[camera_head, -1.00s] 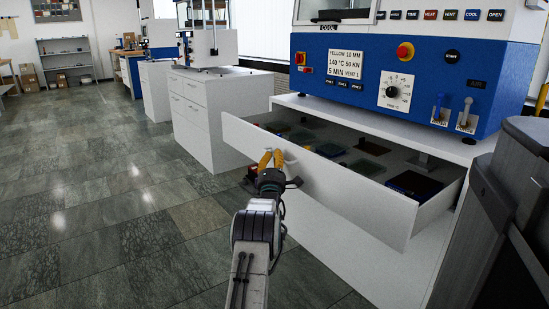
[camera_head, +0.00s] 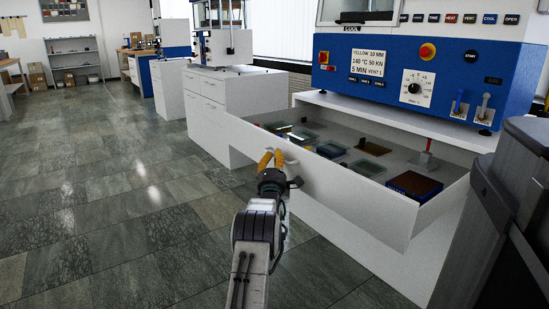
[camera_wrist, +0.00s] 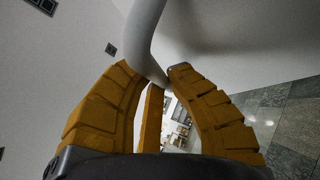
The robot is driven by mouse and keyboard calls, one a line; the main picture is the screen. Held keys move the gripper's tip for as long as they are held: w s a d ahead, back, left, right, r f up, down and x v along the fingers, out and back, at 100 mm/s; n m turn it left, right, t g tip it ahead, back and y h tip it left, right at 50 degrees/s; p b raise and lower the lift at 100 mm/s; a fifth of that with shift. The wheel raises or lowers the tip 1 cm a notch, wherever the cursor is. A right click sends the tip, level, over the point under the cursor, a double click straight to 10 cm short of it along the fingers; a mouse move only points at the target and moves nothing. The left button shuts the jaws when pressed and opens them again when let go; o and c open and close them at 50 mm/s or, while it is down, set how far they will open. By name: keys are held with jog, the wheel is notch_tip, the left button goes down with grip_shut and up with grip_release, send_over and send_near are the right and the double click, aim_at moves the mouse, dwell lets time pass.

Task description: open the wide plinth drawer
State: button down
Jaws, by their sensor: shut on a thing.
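The wide plinth drawer (camera_head: 345,198) is a white drawer under the blue press. It stands well out from the cabinet, with its inside in plain view. My gripper (camera_head: 271,157), with yellow fingers, is at the left part of the drawer front. In the wrist view my gripper (camera_wrist: 153,74) is shut on the grey curved handle (camera_wrist: 146,32), which passes between the fingertips. In the head view the fingers largely hide the handle.
Inside the drawer lie several greenish plates (camera_head: 330,149) and a dark brown-topped block (camera_head: 414,185). The blue press (camera_head: 400,78) stands above. A white cabinet (camera_head: 225,105) is close to the left. The tiled floor (camera_head: 100,210) at left is clear.

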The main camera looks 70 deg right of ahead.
jog(key=c, duration=1.4)
grip_release()
jog(key=shift+w+a+r+t, duration=0.1)
jog(key=shift+w+r+t, duration=0.15)
jog(key=shift+r, duration=0.25)
jog(key=shift+o, duration=1.3)
jog(key=shift+s+f, duration=0.1)
jog(key=shift+f, duration=0.05)
jog(key=shift+s+f, duration=0.1)
jog(key=shift+f, duration=0.05)
jog(key=shift+a+f, duration=0.1)
jog(key=shift+v, duration=5.8)
jog(key=shift+a, duration=0.1)
